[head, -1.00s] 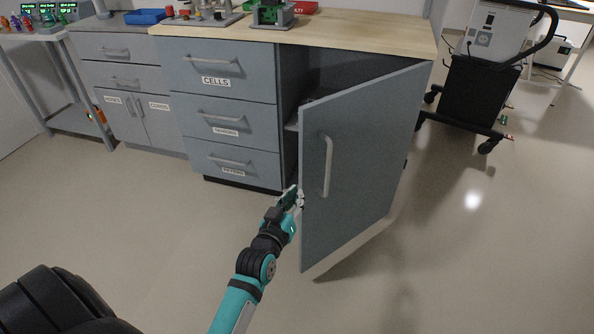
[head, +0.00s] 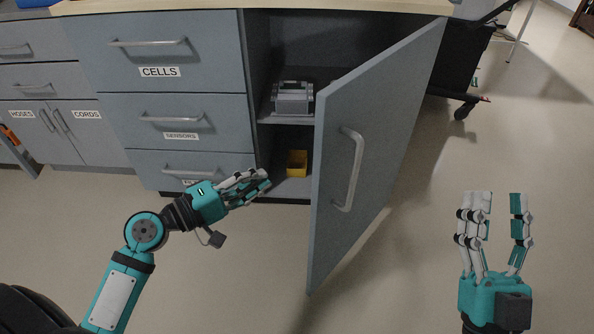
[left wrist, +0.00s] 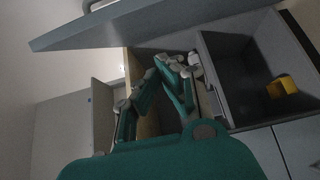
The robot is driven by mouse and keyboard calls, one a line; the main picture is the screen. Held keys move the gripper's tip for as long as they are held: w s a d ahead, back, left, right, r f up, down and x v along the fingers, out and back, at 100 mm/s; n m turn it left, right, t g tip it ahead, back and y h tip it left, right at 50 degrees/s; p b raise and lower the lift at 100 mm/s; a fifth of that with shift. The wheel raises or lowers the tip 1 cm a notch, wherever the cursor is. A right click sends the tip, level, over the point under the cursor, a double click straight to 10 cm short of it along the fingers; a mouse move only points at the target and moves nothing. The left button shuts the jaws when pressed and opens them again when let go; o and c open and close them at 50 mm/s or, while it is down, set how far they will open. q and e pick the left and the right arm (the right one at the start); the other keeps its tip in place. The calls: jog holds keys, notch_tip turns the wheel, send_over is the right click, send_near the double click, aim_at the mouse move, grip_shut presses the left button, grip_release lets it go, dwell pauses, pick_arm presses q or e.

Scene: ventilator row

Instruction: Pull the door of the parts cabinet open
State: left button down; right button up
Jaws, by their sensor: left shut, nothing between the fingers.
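The grey parts cabinet door (head: 370,150) stands well open, hinged at its right, with a vertical bar handle (head: 351,170) on its outer face. My left gripper (head: 258,183) is shut and empty. In the head view it is left of the door's free edge, in front of the cabinet opening, with a visible gap to the door. In the left wrist view its fingers (left wrist: 160,88) point toward the cabinet, and the door (left wrist: 130,22) crosses the top. My right gripper (head: 497,205) is open and empty, right of the door and clear of it.
Inside the cabinet, a grey device (head: 293,98) sits on the shelf and a yellow bin (head: 297,162) below; the bin also shows in the left wrist view (left wrist: 284,88). Labelled drawers (head: 175,122) are left of the opening. A wheeled cart (head: 462,75) stands behind right. The floor in front is clear.

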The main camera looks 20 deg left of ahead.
pick_arm(q)
jog(key=w+d, duration=0.4)
jog(key=d, duration=0.3)
jog(key=shift+w+d, duration=0.25)
jog(key=shift+d, duration=0.1)
pick_arm(e)
jog(key=shift+s+r+t+y, duration=0.3)
jog(key=shift+s+r+t, duration=0.1)
jog(key=shift+s+r, duration=0.05)
jog(key=shift+w, duration=0.1)
